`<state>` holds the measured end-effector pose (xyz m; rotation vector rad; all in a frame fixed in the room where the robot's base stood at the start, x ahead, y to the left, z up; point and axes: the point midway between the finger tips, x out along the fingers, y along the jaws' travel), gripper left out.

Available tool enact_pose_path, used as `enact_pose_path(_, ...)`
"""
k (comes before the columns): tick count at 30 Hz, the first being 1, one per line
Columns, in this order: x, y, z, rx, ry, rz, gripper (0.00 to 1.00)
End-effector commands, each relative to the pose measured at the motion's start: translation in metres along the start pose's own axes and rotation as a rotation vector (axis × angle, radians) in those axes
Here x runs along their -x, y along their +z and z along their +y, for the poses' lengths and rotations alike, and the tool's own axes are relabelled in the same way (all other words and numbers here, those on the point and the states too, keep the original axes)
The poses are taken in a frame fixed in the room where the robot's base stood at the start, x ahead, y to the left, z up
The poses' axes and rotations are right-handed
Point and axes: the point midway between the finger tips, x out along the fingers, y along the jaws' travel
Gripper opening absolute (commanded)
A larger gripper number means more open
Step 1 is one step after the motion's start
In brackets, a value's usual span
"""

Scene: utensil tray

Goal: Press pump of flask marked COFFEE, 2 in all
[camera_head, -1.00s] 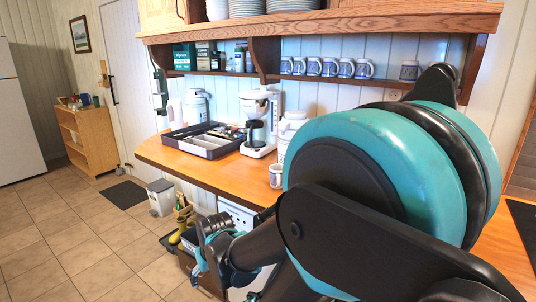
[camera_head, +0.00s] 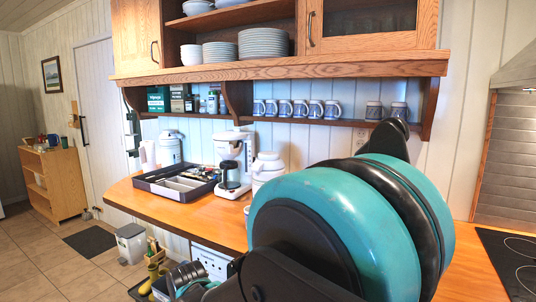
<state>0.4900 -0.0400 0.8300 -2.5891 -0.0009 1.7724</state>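Two white pump flasks stand on the wooden counter. One flask (camera_head: 170,147) is at the back left, behind the utensil tray. The other flask (camera_head: 267,168) is right of the coffee maker, its lower part hidden behind my arm. No marking can be read on either, so I cannot tell which is marked COFFEE. The end of my arm, dark with some teal, shows low at the bottom left, below the counter and well apart from both flasks. My gripper's fingers cannot be made out there.
A dark utensil tray (camera_head: 152,181) lies on the counter (camera_head: 205,215), left of a white coffee maker (camera_head: 237,150). A shelf with several mugs (camera_head: 300,110) hangs above, under the cabinets. A hob (camera_head: 515,260) is at the right. A bin (camera_head: 131,243) stands on the floor.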

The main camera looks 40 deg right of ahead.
Motion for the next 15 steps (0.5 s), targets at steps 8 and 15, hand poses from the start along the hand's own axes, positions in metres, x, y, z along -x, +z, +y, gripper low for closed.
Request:
enact_pose_path(8,0.0000,0.0000,0.0000,0.000,0.000,0.000,0.17)
enact_pose_path(15,0.0000,0.0000,0.0000,0.000,0.000,0.000,0.00)
